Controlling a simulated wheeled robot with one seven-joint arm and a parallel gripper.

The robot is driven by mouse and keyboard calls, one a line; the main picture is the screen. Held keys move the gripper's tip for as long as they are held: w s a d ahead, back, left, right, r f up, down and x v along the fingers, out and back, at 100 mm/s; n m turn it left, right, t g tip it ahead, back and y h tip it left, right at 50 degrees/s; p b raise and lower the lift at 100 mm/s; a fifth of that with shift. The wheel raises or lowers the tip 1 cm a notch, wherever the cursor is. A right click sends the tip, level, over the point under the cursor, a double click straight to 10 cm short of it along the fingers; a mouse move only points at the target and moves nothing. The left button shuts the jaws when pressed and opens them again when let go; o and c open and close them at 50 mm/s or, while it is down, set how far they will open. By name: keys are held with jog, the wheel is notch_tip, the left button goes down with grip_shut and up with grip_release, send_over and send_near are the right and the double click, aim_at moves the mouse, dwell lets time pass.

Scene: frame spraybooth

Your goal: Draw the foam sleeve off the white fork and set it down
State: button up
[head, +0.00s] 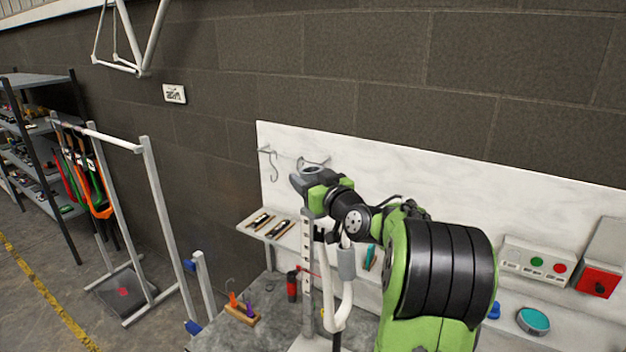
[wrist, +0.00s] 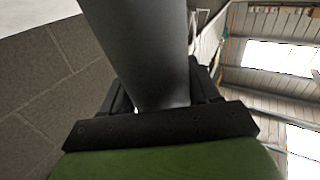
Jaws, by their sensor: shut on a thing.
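My gripper (head: 308,183) is raised in front of the white backboard, above the bench. In the wrist view, my gripper (wrist: 160,98) is shut on the foam sleeve (wrist: 142,45), a smooth dark grey tube that runs up out of the jaws. In the head view, the sleeve (head: 312,168) shows as a grey ring at the jaws. The white fork (head: 341,312) stands lower, behind and beside my arm, with a grey piece around one part of it. My arm hides some of the fork. The sleeve looks apart from the fork.
A holed upright post (head: 308,265) stands close beside the fork. A shelf (head: 250,225) with dark tools is to the left. A red bottle (head: 292,286) and a wooden tool block (head: 242,315) sit on the bench (head: 270,335). A hook (head: 272,165) hangs on the backboard.

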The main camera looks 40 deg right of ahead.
jog(key=s+a+b, duration=0.2)
jog(key=a+b, duration=0.1)
jog(key=a, duration=0.3)
jog(key=shift+s+a, duration=0.2)
jog(key=shift+a, duration=0.1)
jog(key=shift+f, duration=0.1)
dwell(0.5)
jog(key=w+a+f+b, duration=0.1)
jog(key=w+a+f, duration=0.2)
jog(key=f, duration=0.4)
jog(key=w+a+f, duration=0.3)
jog(key=a+f, duration=0.1)
jog(key=f, duration=0.4)
jog(key=s+a+f+n+y+b, duration=0.1)
jog(key=s+a+f+n+y, duration=0.1)
jog(key=a+f, duration=0.9)
jog(key=a+y, duration=0.1)
jog(key=a, duration=0.2)
jog(key=shift+s+a+f, duration=0.15)
jog(key=shift+s+a, duration=0.05)
jog(key=shift+a, duration=0.15)
